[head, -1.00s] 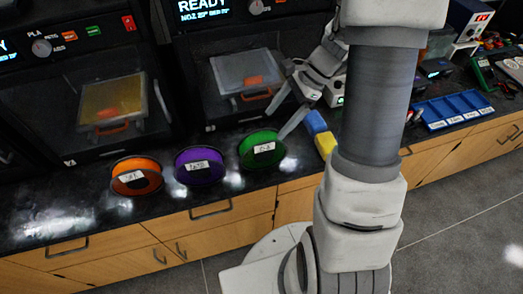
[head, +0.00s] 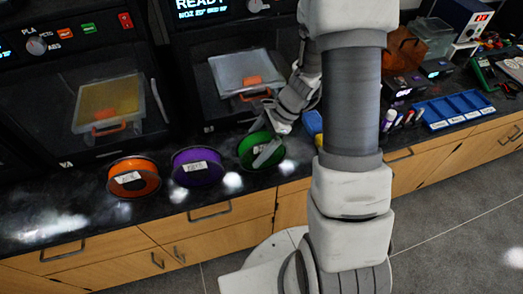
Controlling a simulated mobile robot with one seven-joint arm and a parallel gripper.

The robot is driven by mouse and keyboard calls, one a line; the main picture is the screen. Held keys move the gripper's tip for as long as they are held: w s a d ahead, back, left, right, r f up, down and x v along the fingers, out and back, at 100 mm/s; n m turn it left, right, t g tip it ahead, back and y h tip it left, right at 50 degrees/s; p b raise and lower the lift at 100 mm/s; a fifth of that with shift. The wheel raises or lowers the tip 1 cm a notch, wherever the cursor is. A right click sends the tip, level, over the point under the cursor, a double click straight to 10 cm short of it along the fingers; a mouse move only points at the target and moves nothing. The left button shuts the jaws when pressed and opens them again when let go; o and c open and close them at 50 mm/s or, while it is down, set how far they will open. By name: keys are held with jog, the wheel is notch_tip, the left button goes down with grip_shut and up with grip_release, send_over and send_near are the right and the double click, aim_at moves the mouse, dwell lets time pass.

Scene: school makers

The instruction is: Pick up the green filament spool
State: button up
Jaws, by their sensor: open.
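The green filament spool (head: 249,154) stands on the dark counter at the right end of a row of three spools, with a white label on its face. My gripper (head: 265,143) is open and has its fingers at the green spool. One finger crosses in front of the spool's face and hides part of the label. I cannot tell whether the fingers touch the spool or where the other fingertip lies.
A purple spool (head: 197,180) and an orange spool (head: 133,190) stand to the left. A blue block (head: 313,124) is right of my gripper. A blue sorting tray (head: 452,110) lies further right.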

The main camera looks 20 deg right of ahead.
grip_shut()
dwell(0.3)
jog(key=shift+r, duration=0.1)
